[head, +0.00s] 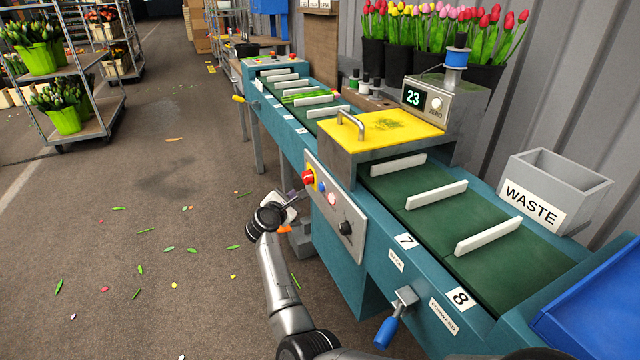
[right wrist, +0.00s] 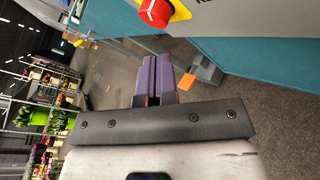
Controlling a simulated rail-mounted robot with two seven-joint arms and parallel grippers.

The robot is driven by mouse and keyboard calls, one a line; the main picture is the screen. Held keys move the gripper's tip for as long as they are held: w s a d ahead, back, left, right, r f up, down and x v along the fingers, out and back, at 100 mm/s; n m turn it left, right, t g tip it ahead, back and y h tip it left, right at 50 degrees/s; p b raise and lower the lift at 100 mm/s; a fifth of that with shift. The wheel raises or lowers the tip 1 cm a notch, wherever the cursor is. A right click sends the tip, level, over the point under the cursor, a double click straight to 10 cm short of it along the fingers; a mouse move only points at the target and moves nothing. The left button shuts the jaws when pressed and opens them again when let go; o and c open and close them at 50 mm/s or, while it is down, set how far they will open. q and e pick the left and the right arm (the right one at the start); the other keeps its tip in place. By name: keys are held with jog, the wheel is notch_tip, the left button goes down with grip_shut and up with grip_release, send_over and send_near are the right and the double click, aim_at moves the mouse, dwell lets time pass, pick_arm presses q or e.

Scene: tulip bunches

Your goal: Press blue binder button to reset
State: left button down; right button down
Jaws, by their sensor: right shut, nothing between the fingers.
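The control panel (head: 336,212) is on the front side of the green-belted machine. A small blue button (head: 322,187) sits on it, just right of the red emergency stop (head: 308,177) on its yellow plate. A pale pinkish button and a black knob (head: 345,228) are lower on the panel. My right gripper (head: 291,199) is just left of the panel, apart from the blue button. In the right wrist view its purple fingers (right wrist: 153,80) are closed together with nothing between them. The red stop (right wrist: 155,12) shows at the top there; the blue button is out of that view. My left gripper is not in view.
A yellow hood (head: 385,128) with a handle and a display reading 23 (head: 413,97) stand above the panel. A blue-handled lever (head: 386,333) sticks out at lower front. A grey waste bin (head: 556,180) is at right. The floor left of the machine is open, with scattered leaves.

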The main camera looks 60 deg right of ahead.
aim_at(321, 187)
jog(key=s+d+p, duration=0.1)
jog(key=d, duration=0.1)
jog(key=s+d, duration=0.2)
jog(key=shift+s+d+p, duration=0.15)
jog(key=shift+s+p, duration=0.05)
jog(key=shift+p, duration=0.2)
dwell(0.4)
dwell(0.7)
dwell(0.8)
jog(key=shift+s+d, duration=0.15)
jog(key=shift+d, duration=0.05)
jog(key=shift+s+d, duration=0.15)
